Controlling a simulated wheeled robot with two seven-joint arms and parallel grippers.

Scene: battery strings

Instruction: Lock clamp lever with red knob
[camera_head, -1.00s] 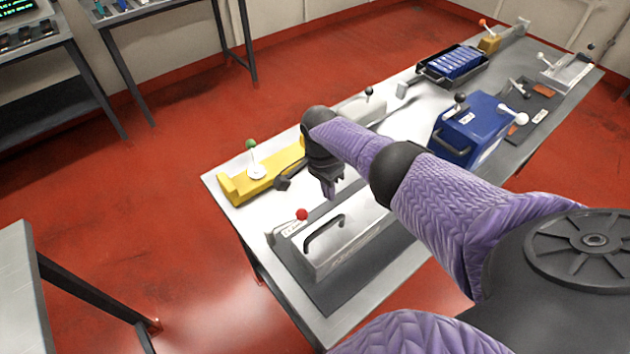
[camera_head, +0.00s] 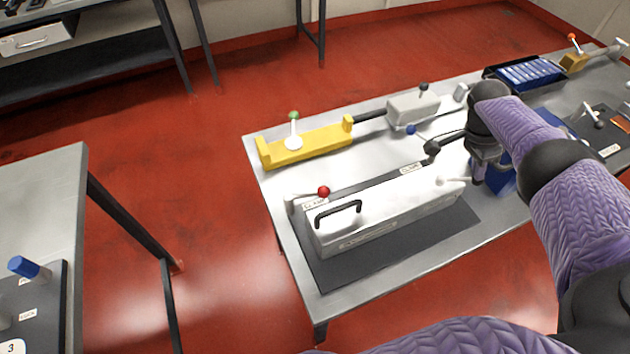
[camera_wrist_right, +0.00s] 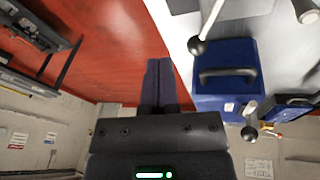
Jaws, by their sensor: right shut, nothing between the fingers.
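The red knob (camera_head: 323,192) sits on a short lever at the left end of a long pale metal box (camera_head: 385,214) with a black handle. The lever runs from a small bracket at the box's back left corner toward the knob and looks low, close to level. Its exact lock position is too small to tell. My right gripper (camera_head: 478,172) is to the right of the box, well apart from the red knob, and partly hidden by its own wrist. In the right wrist view its fingers (camera_wrist_right: 158,85) are closed together and empty. My left gripper does not show.
A yellow holder (camera_head: 310,148) with a green-knobbed lever stands behind the box. A blue box (camera_head: 503,178) is beside my right gripper and shows in the wrist view (camera_wrist_right: 226,85). A blue-celled tray (camera_head: 525,75) is at the far right. Another table is at left.

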